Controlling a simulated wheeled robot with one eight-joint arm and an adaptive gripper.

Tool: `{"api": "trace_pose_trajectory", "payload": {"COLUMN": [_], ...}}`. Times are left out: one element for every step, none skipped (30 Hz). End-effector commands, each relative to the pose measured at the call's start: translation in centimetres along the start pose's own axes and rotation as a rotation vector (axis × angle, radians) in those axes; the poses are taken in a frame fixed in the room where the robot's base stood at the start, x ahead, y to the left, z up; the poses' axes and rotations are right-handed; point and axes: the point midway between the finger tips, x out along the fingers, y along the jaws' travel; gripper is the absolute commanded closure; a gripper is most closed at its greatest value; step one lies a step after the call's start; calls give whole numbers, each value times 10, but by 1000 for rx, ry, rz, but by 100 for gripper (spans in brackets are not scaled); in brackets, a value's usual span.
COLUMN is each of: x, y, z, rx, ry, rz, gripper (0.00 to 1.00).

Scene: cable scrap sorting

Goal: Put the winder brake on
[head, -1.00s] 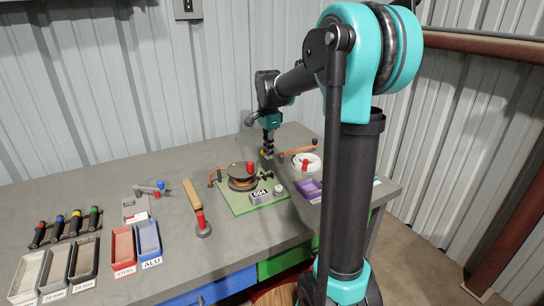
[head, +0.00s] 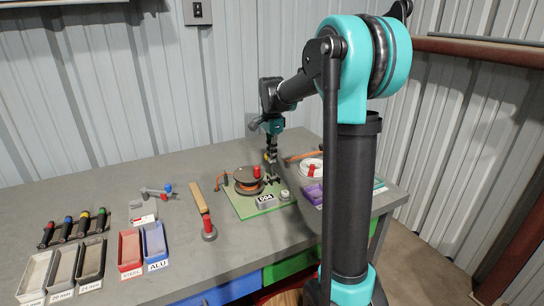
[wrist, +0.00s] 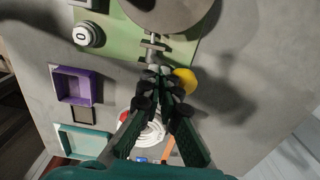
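The winder stands on a green board (head: 243,208) on the bench. Its reel (head: 247,184) holds orange-brown cable and has a red knob (head: 257,172) on top. A small metal lever mechanism (wrist: 152,48) sits beside the reel; I take it for the brake. A yellow ball knob (wrist: 185,80) shows right beside my fingertips. My gripper (wrist: 162,80) points down over the right end of the board, as the head view (head: 270,158) also shows. Its fingers look closed together. Whether they touch the knob or lever is unclear, as the fingers hide part of it.
A purple tray (wrist: 72,86), a teal tray (wrist: 85,140) and a white cable coil (head: 309,168) lie to the right. Red (head: 130,250) and blue (head: 154,240) trays stand left.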

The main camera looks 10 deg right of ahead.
Motion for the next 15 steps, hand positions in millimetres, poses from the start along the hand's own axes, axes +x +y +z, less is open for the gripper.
{"api": "trace_pose_trajectory", "payload": {"x": [1,1,1,1,1,1,1,1,1,0,-1,-3,-5,-8,-12], "y": [-1,0,1,3,4,6,7,8,9,9,10,10,10,10,10], "z": [0,0,0,0,0,0,0,0,0,0,0,0,0,0,0], "rx": [-1,-1,-1,-1,0,0,0,0,0,0,0,0,0,0,0], "ry": [0,0,0,0,0,0,0,0,0,0,0,0,0,0,0], "rz": [-7,-7,-7,-6,-6,-5,-5,-5,-4,-4,-3,-3,-3,-3,-2], "gripper": [100,100,100,100,100,100,100,100,100,100,100,100,100,100,100]}}
